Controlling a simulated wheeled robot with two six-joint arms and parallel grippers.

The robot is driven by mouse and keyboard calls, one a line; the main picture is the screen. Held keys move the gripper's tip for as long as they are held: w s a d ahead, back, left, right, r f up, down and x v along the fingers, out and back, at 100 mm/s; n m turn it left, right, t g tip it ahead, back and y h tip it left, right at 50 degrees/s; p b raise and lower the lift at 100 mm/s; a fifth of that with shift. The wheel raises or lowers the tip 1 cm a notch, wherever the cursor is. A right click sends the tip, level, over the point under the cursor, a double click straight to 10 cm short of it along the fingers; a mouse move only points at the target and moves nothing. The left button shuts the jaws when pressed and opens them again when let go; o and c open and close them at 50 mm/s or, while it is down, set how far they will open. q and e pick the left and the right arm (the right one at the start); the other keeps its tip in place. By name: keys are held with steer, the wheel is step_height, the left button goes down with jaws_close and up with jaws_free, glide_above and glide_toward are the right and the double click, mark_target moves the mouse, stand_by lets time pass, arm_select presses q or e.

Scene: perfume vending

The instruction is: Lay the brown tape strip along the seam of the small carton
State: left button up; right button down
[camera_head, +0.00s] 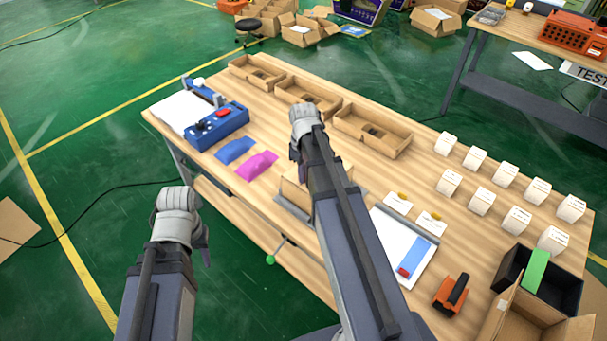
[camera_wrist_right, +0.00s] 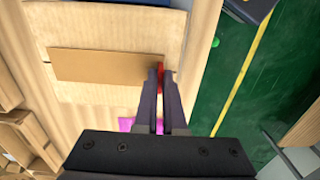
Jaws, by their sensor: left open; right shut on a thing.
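The small carton (camera_head: 294,192) stands near the table's front edge in the head view, partly hidden behind my right arm. In the right wrist view its pale cardboard top (camera_wrist_right: 105,28) fills the upper left. The brown tape strip (camera_wrist_right: 105,66) stretches across the middle of that top, roughly along the seam line. I cannot tell whether it touches the top. My right gripper (camera_wrist_right: 161,75) is shut on the strip's right end, where a red bit shows. My left gripper (camera_head: 180,205) is off the table's front left side, empty, its fingertips mostly hidden.
A blue dispenser (camera_head: 217,126), blue pouch (camera_head: 235,150) and pink pouch (camera_head: 256,165) lie left of the carton. Open trays (camera_head: 372,130) line the back. Several white boxes (camera_head: 480,201), an orange tool (camera_head: 450,294) and a black bin (camera_head: 563,290) are at right.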

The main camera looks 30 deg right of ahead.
steer(key=shift+f+b, duration=0.3)
steer(key=shift+b, duration=0.05)
stand_by(0.7)
steer(key=c, duration=0.9)
jaws_free()
steer(key=shift+r, duration=0.1)
step_height(320, 180, up, 6)
steer(key=p, duration=0.6)
steer(key=shift+a, duration=0.2)
steer(key=shift+m+h, duration=0.3)
steer(key=shift+h, duration=0.3)
steer(key=s+a, duration=0.4)
steer(key=a, duration=0.3)
steer(key=s+a+f+b, duration=0.1)
steer(key=s+a, duration=0.4)
steer(key=a, duration=0.3)
steer(key=s+a, duration=0.4)
steer(key=a, duration=0.4)
steer(key=shift+s+a+f+b, duration=0.25)
steer(key=shift+s+f+b, duration=0.05)
steer(key=shift+s+f, duration=0.1)
